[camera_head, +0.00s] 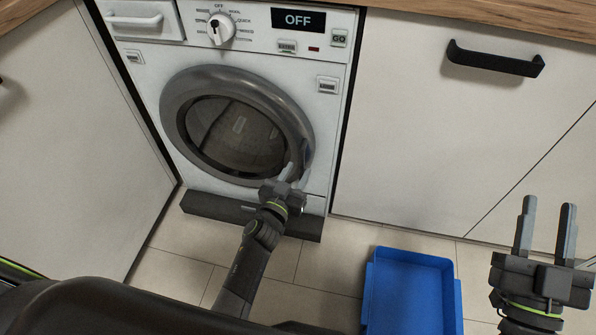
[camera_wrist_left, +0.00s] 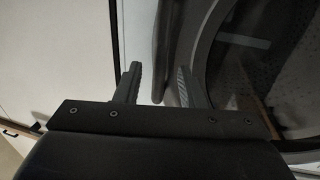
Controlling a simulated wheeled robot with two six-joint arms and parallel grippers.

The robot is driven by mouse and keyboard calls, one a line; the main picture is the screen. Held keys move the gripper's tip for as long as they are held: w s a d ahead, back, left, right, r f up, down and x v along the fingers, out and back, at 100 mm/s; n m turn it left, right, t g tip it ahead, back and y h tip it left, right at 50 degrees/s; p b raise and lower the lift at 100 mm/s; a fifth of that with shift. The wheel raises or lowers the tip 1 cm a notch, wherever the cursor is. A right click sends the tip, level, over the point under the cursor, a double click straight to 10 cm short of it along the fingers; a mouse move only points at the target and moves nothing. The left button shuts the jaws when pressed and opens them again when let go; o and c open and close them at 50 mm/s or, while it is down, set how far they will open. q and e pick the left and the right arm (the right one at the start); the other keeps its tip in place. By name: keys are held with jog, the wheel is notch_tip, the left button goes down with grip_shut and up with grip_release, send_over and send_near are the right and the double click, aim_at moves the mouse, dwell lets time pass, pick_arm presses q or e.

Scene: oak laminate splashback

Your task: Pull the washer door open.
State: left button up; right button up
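The washer door (camera_head: 240,125) is a round grey ring with dark glass on the white washer front, and it looks shut. In the head view my left gripper (camera_head: 294,172) is at the lower right edge of the ring. In the left wrist view the two fingers of my left gripper (camera_wrist_left: 158,85) are apart, and the grey edge of the door ring (camera_wrist_left: 207,55) is close to them. A curved grey piece (camera_wrist_left: 163,45) shows just beyond the fingers; I cannot tell whether it touches them. My right gripper (camera_head: 544,230) is open and empty at the lower right.
A blue bin (camera_head: 410,290) stands on the tiled floor right of my left arm. White cabinets (camera_head: 425,140) flank the washer, one with a black handle (camera_head: 495,59). The washer's panel (camera_head: 298,19) reads OFF. A dark plinth (camera_head: 215,206) runs beneath the washer.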

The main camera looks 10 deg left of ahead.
pick_arm(q)
jog(key=shift+w+d, duration=0.15)
jog(key=shift+w, duration=0.55)
pick_arm(e)
jog(key=shift+s+a+r+n+t+y, duration=0.15)
jog(key=shift+s+r+t+y, duration=0.1)
jog(key=shift+r+t, duration=0.15)
jog(key=shift+s+a+r+n+t+y, duration=0.15)
jog(key=shift+s+r+n+t, duration=0.1)
jog(key=shift+r, duration=0.25)
jog(key=shift+s+a+r+n+t+y, duration=0.1)
jog(key=shift+s+r+t+y, duration=0.15)
jog(key=shift+r+t, duration=0.15)
pick_arm(q)
jog(key=shift+c, duration=0.2)
grip_shut()
